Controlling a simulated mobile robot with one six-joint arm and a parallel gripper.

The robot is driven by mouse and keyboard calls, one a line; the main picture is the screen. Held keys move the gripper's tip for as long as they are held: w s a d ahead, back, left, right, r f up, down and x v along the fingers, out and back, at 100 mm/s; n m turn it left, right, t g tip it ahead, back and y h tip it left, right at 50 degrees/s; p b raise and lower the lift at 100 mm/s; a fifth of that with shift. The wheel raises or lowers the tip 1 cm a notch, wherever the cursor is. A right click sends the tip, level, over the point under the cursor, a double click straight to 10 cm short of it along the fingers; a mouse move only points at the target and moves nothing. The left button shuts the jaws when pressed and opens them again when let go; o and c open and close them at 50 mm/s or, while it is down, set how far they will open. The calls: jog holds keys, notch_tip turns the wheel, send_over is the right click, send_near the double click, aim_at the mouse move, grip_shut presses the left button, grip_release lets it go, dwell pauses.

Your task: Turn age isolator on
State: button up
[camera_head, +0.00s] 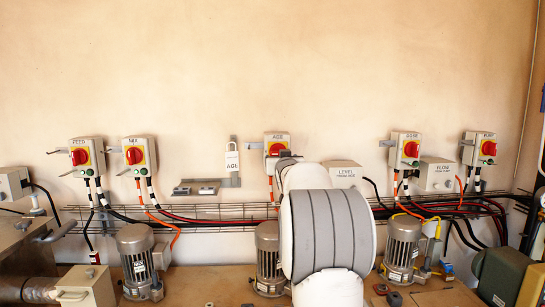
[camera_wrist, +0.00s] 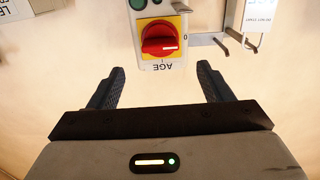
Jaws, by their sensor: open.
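The AGE isolator (camera_head: 277,138) is a grey box on the wall with a red rotary knob on a yellow plate, in the middle of the head view. My arm partly covers its lower part there. In the wrist view the isolator is upside down, its red knob (camera_wrist: 162,38) at top centre. The knob's handle lies roughly sideways, its white mark toward the "0" on the right.
A white AGE tag (camera_head: 232,160) hangs on a bracket left of the isolator; the wrist view shows a tag (camera_wrist: 260,14) at upper right. FEED (camera_head: 80,157), MIX (camera_head: 134,156) and other isolators line the wall. A LEVEL box (camera_head: 345,172) is to the right. Cables and motors lie below.

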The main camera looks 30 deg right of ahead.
aim_at(278, 153)
jog(key=p+x, duration=0.3)
jog(key=x, duration=0.4)
jog(key=shift+w, duration=0.3)
jog(key=shift+c, duration=0.4)
jog(key=c, duration=0.9)
